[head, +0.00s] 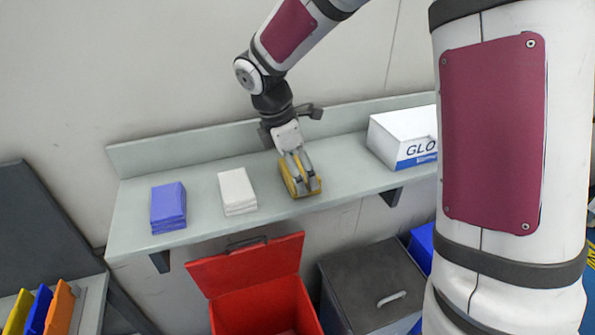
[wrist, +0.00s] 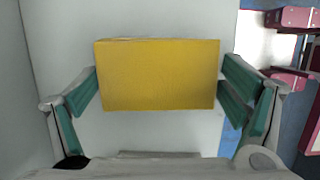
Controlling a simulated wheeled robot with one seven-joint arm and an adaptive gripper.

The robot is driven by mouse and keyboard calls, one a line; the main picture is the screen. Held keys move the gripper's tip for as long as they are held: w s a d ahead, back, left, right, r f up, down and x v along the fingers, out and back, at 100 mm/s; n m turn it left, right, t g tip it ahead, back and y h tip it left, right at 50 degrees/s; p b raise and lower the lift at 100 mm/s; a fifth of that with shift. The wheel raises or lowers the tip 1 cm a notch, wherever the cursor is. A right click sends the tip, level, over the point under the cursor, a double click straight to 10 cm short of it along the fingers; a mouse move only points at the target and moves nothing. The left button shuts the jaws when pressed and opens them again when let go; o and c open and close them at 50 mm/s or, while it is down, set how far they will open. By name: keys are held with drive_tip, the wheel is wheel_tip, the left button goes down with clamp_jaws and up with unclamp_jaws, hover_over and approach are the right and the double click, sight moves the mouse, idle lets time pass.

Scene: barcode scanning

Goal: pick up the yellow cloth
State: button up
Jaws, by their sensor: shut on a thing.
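The yellow cloth (head: 311,188) is a folded block on the grey shelf, right of a white cloth stack (head: 237,191). My gripper (head: 298,168) reaches down over it from above, with its fingers on either side of the cloth. In the wrist view the yellow cloth (wrist: 157,75) fills the space between the two green-padded fingers of my gripper (wrist: 158,82). The gripper is shut on it. In the head view the fingers hide part of its top. I cannot tell whether its underside touches the shelf.
A blue cloth stack (head: 168,207) lies at the left of the shelf (head: 130,212). A white glove box (head: 402,135) stands at the right. An open red bin (head: 245,270) and a grey lidded bin (head: 370,275) stand below the shelf's front edge.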

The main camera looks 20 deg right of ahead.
sight(300, 168)
drive_tip(key=shift+r, duration=0.4)
wheel_tip(300, 168, up, 2)
drive_tip(key=shift+w+r+b, duration=0.1)
drive_tip(key=shift+b, duration=0.2)
drive_tip(key=s+r, duration=0.1)
drive_tip(key=s, duration=1.5)
drive_tip(key=shift+r+p, duration=0.3)
drive_tip(key=shift+p, duration=0.15)
drive_tip(key=shift+s, duration=0.1)
